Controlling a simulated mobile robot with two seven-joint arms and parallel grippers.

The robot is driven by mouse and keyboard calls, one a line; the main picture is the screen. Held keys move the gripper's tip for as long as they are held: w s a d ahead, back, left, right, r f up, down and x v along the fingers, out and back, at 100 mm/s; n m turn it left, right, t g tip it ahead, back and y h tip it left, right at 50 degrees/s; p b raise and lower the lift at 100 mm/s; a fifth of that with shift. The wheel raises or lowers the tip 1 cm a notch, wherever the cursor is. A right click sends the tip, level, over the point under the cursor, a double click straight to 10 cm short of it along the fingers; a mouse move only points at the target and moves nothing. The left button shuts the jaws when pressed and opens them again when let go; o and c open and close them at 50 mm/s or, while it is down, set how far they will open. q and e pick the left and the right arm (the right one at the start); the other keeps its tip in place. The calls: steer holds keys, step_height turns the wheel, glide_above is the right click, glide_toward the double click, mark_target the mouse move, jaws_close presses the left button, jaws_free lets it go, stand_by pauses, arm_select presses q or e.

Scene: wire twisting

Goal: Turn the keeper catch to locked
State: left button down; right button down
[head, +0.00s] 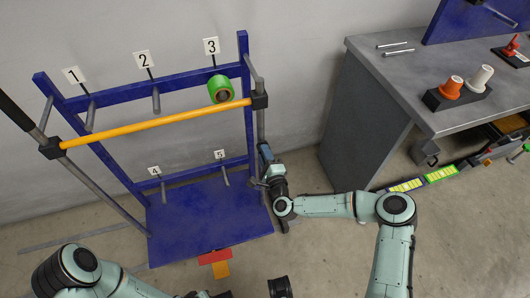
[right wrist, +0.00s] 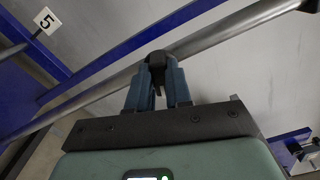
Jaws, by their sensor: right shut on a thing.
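The right gripper (head: 268,160) is at the right side of the blue rack, beside its grey right-hand post. In the right wrist view, its two blue fingers (right wrist: 157,88) are shut on a small dark knob (right wrist: 156,60), which sits against a grey round bar. I take this knob to be the keeper catch; its turn position cannot be read because the fingers cover much of it. An orange bar (head: 160,127) crosses the rack front between two black end blocks.
The blue rack (head: 200,222) has numbered pegs; a green spool (head: 221,88) hangs by peg 3. A grey workbench (head: 440,70) stands to the right with orange and white spools (head: 481,78) in a dark holder. Open floor lies between rack and bench.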

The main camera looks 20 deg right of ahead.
arm_select(q)
steer(key=shift+s+d+r, duration=0.25)
steer(key=shift+s+r, duration=0.1)
steer(key=shift+s, duration=0.1)
arm_select(e)
steer(key=shift+f+n, duration=0.1)
steer(key=shift+n, duration=1.6)
steer(key=c, duration=1)
jaws_free()
steer(key=shift+c, duration=0.2)
arm_select(q)
steer(key=s+r+p, duration=0.1)
steer(key=s+d+r+g+p, duration=0.1)
steer(key=shift+s, duration=0.3)
arm_select(e)
steer(key=s, duration=1.3)
steer(key=shift+s+d, duration=0.2)
steer(key=shift+d, duration=0.05)
